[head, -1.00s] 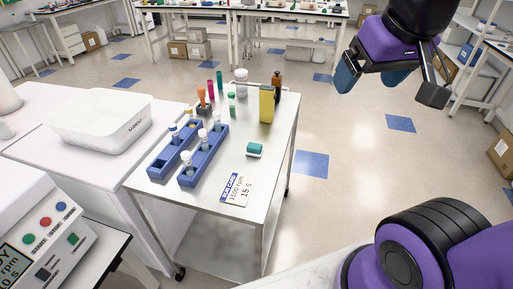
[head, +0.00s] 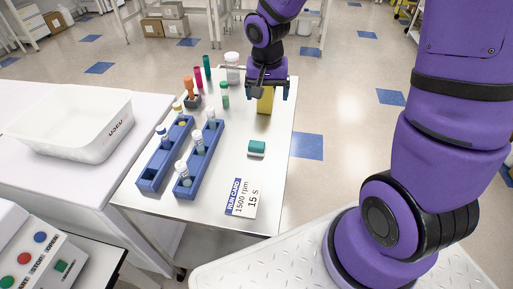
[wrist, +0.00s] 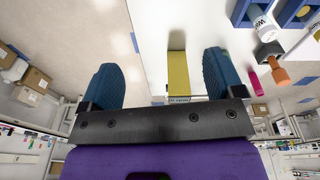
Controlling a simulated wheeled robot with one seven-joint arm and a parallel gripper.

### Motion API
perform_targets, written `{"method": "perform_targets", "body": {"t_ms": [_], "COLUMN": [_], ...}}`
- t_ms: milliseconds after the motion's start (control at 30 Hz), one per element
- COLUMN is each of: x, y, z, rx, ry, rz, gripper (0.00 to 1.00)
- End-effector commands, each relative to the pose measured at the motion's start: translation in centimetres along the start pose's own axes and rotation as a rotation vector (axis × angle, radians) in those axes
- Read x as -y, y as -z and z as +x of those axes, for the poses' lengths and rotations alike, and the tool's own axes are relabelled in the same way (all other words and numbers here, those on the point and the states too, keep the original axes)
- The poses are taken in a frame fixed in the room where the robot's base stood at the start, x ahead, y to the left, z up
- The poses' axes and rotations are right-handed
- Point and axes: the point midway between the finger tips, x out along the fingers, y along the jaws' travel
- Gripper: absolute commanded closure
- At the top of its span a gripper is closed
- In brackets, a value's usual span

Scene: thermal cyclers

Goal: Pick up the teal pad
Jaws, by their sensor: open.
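My gripper (head: 269,92) is open and empty at the far end of the cart, above and around the yellow block's place in the picture. The pad is apart from it, nearer to the camera. In the wrist view my gripper's two blue fingers (wrist: 163,82) are spread, with the yellow block (wrist: 178,74) showing between them; contact cannot be told. I cannot make out the pad in the wrist view.
Two blue racks (head: 165,155) with capped tubes stand left of the pad. Several coloured tubes and a white-lidded jar (head: 232,68) stand behind. A run card (head: 242,199) lies in front of the pad. A white bin (head: 70,122) is on the left table.

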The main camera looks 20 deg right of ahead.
Motion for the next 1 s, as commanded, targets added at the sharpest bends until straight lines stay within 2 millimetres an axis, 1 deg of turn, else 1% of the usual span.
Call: {"method": "perform_targets", "body": {"t_ms": [33, 100, 200, 300, 567, 800, 900, 1000], "x": [0.7, 1.5, 2.5, 3.2, 3.9, 4.0, 4.0, 4.0], "y": [0.0, -0.1, -0.4, -0.6, -1.1, -1.5, -1.6, -1.6], "z": [1.9, 3.9, 6.3, 8.1, 10.7, 13.9, 14.8, 15.2], "rx": [0.027, 0.052, 0.085, 0.108, 0.132, 0.132, 0.131, 0.130], "ry": [-0.001, 0.004, 0.010, 0.015, 0.020, 0.019, 0.021, 0.020], "rz": [0.016, 0.043, 0.076, 0.101, 0.126, 0.126, 0.126, 0.126], "gripper": [0.13, 0.13, 0.13, 0.13, 0.13, 0.13, 0.13, 0.13]}}
